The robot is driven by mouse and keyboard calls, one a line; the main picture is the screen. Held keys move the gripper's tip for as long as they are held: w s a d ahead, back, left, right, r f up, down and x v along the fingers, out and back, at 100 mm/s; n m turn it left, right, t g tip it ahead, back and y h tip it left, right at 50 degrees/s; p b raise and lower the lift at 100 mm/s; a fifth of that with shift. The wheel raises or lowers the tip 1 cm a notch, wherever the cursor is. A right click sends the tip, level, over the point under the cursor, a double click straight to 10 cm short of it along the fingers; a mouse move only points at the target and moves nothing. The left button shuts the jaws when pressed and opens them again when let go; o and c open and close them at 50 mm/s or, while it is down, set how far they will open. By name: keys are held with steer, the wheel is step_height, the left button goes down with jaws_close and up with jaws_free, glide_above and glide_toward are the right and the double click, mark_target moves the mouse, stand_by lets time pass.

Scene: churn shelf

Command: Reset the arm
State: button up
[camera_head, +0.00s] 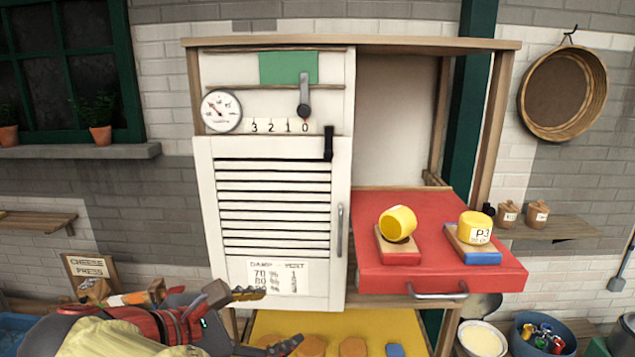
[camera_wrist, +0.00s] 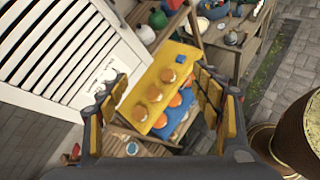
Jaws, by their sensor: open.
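My gripper (camera_head: 272,318) is at the lower left of the head view, in front of the lower part of the white cabinet. Its two fingers stand apart with nothing between them. In the wrist view my gripper (camera_wrist: 165,115) shows its yellow-padded fingers spread wide on both sides. Beyond them is a yellow board (camera_wrist: 192,56) bearing several orange discs. The cabinet's white louvred door (camera_head: 272,200) is shut, with a grey handle at its right edge. My arm hides part of the area at the lower left.
A red drawer (camera_head: 400,276) is pulled out to the right of the door. On it, a tilted yellow cup (camera_head: 398,222) rests on a red block, and a yellow cup marked P3 (camera_head: 476,224) stands on a blue block. A blue tub (camera_head: 540,335) stands at the lower right.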

steer(key=s+d+f+m+g+y+b, duration=0.25)
steer(key=d+f+m+b, duration=0.25)
steer(key=f, duration=0.5)
steer(key=s+d+f+m+g+y+b, duration=0.1)
steer(key=s+d+f+m+y+b, duration=0.25)
steer(key=f+m, duration=0.45)
steer(key=s+d+f+m+g+y+b, duration=0.25)
steer(key=d+f+b, duration=0.3)
steer(key=f, duration=0.75)
steer(key=s+d+f+m+t+h+b, duration=0.1)
steer(key=s+d+f+m+t+b, duration=0.1)
steer(key=d+f+m+b, duration=0.6)
steer(key=s+d+f+b, duration=0.1)
steer(key=d+b, duration=0.2)
steer(key=d, duration=0.2)
steer(key=shift+s+d+f+b, duration=0.15)
steer(key=shift+s+f+b, duration=0.15)
steer(key=shift+f, duration=0.1)
steer(key=shift+c, duration=0.4)
